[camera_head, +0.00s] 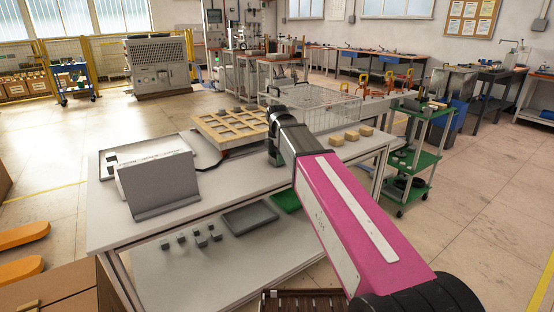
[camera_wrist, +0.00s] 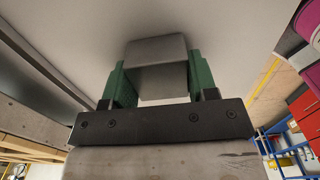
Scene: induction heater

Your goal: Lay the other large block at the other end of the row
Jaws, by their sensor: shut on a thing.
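My gripper (camera_wrist: 158,72) is shut on a grey metal block (camera_wrist: 160,52), with one green finger on each side of it. A plain pale surface fills the view behind the block; I cannot tell whether the block touches it. In the head view my pink arm reaches over the white table (camera_head: 130,225), and its dark wrist is beside the wooden compartment tray (camera_head: 232,131). I cannot tell which row the task means.
Several small grey cubes (camera_head: 197,240), a grey tray (camera_head: 250,218) and a green mat (camera_head: 287,200) lie on the lower shelf. A wire basket (camera_head: 325,110) stands behind my arm. A green cart (camera_head: 415,158) is at the right.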

